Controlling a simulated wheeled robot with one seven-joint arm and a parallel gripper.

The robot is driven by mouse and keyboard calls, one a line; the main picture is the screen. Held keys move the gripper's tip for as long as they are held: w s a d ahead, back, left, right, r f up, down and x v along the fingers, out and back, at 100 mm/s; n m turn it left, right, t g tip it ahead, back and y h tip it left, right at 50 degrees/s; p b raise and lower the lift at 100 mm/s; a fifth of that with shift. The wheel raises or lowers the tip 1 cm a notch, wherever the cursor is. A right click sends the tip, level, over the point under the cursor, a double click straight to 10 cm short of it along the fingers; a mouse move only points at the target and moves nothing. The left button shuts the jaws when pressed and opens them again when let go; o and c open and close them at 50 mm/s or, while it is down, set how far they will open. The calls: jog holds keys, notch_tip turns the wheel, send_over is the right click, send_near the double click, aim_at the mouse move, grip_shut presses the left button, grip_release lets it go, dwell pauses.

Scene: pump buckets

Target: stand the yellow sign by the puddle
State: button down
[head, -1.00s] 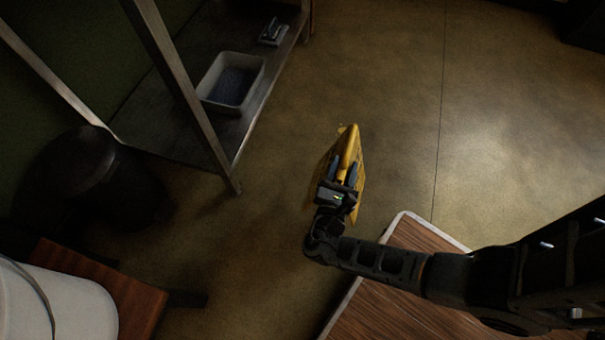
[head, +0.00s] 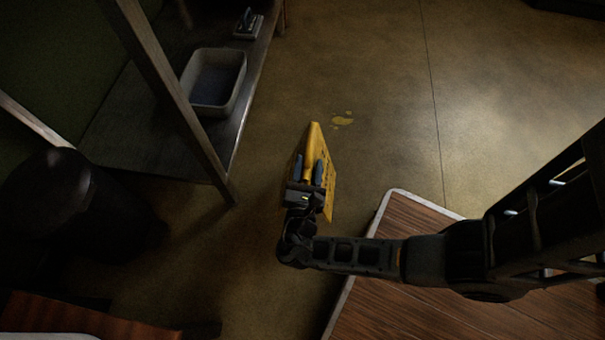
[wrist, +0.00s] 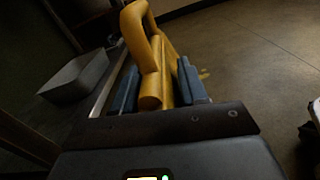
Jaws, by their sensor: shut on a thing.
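The yellow sign (head: 327,190) is in my gripper (head: 312,172), seen from above in the head view with its top ridge pointing away from me. My gripper is shut on the sign near its top. In the wrist view the sign's yellow handle (wrist: 150,60) sits between the two blue-grey fingers (wrist: 160,88). The puddle (head: 342,120) is a small yellowish patch on the floor, just beyond and right of the sign in the head view. I cannot tell whether the sign's lower edges touch the floor.
A metal shelf (head: 150,140) with a grey tub (head: 214,82) stands on the left. A dark round bin (head: 50,195) is at the far left. A wood-topped table (head: 410,250) with a pale edge lies under my arm. The floor right of the puddle is clear.

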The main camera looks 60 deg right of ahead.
notch_tip(320, 180, down, 4)
jog(key=b, duration=0.3)
jog(key=shift+r, duration=0.25)
jog(key=c, duration=0.6)
grip_release()
jog(key=shift+f, duration=0.1)
jog(key=p+v, duration=0.2)
jog(key=v, duration=1)
